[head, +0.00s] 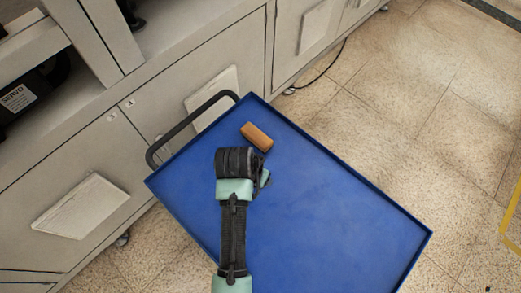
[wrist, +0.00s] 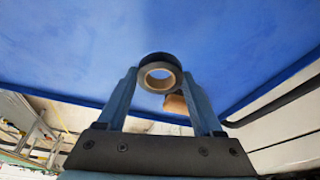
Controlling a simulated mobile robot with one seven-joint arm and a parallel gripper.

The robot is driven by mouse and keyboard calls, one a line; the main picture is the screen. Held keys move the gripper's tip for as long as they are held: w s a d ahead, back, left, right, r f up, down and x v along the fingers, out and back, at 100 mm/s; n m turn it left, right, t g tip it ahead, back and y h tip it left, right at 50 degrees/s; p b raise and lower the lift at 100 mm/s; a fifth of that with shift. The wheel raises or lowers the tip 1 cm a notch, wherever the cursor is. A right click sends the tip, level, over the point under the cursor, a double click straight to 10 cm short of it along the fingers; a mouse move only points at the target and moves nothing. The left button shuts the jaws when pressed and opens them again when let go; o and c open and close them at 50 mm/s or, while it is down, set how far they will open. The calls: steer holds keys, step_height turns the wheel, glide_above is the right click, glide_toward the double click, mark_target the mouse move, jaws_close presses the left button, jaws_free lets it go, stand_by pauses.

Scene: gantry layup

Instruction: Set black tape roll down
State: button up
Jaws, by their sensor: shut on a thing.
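The black tape roll (wrist: 160,74) shows in the wrist view as a dark ring with a tan core. It sits between the two fingertips of my gripper (wrist: 160,82), which is shut on it. In the head view my arm reaches over the blue cart top (head: 330,215), and the arm hides the roll and most of the gripper. The blue surface lies right behind the roll in the wrist view. I cannot tell whether the roll touches it.
An orange-brown block (head: 257,136) lies on the cart just beyond my gripper; it also shows in the wrist view (wrist: 175,103). A black handle (head: 185,122) runs along the cart's far left edge, beside grey cabinets (head: 185,70). The cart's right and near parts are clear.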

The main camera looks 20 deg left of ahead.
steer(key=shift+f, duration=2.5)
steer(key=shift+s+f, duration=0.1)
steer(key=o, duration=1.4)
steer(key=shift+c, duration=0.2)
steer(key=shift+s+r, duration=0.1)
steer(key=shift+r, duration=0.45)
steer(key=s, duration=0.4)
steer(key=s+b, duration=0.1)
steer(key=s, duration=0.3)
steer(key=s+a, duration=0.1)
steer(key=s, duration=0.3)
steer(key=shift+r+b, duration=0.1)
steer(key=shift+b, duration=0.3)
